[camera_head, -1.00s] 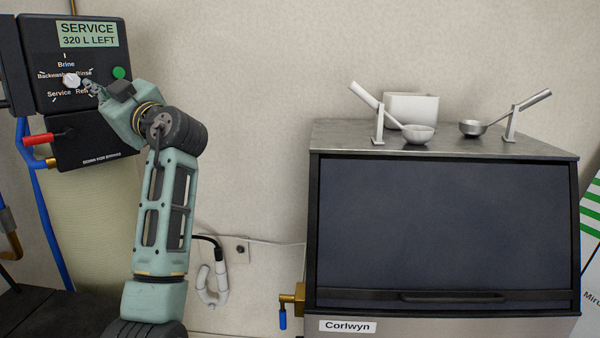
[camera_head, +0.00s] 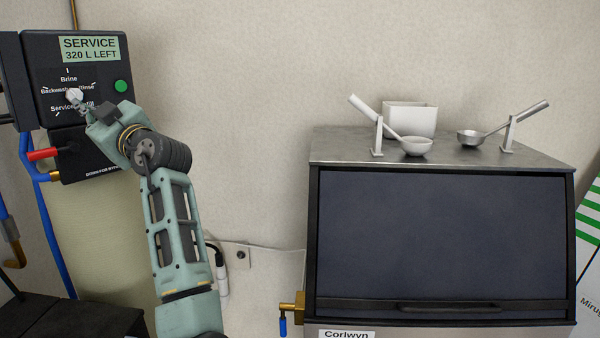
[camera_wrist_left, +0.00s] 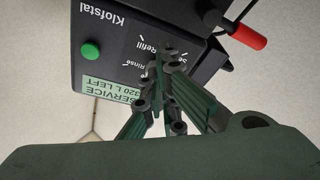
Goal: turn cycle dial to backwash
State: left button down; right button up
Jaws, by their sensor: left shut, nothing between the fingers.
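The white cycle dial (camera_head: 73,94) is on the black control head (camera_head: 40,75) at the left of the head view. Labels around it read Brine, Backwash, Rinse, Service and Refill. The display (camera_head: 90,49) reads SERVICE, 320 L LEFT. My left gripper (camera_head: 82,104) is shut with nothing between its fingers, its tips at the dial's lower right side. I cannot tell whether they touch it. In the left wrist view, my fingers (camera_wrist_left: 160,62) hide the dial and part of the labels. My right gripper is not in view.
A green button (camera_head: 121,86) is right of the dial. A red-handled lever (camera_head: 42,154) is below. An ice maker (camera_head: 440,240) with two scoops and a white bin (camera_head: 410,118) stands at the right. Bare wall lies between.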

aim_at(75, 95)
pick_arm(q)
jog(key=x, duration=0.4)
jog(key=shift+w+d+f, duration=0.1)
jog(key=shift+w+f, duration=0.05)
jog(key=shift+f, duration=0.2)
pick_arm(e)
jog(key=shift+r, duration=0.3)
pick_arm(q)
jog(key=shift+r, duration=0.4)
jog(key=shift+d+r+b, duration=0.2)
jog(key=shift+r+b, duration=0.05)
jog(key=shift+b, duration=0.1)
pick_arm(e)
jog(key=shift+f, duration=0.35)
pick_arm(q)
jog(key=shift+w, duration=0.1)
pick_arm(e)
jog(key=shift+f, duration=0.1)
pick_arm(q)
jog(key=shift+d+r, duration=0.15)
jog(key=shift+r, duration=0.15)
jog(key=shift+w+d+f, duration=0.1)
jog(key=shift+w+f, duration=0.1)
jog(key=shift+w, duration=0.3)
jog(key=shift+w+d+f+b, duration=0.15)
jog(key=shift+w+f+b, duration=0.05)
jog(key=shift+f+b, duration=0.2)
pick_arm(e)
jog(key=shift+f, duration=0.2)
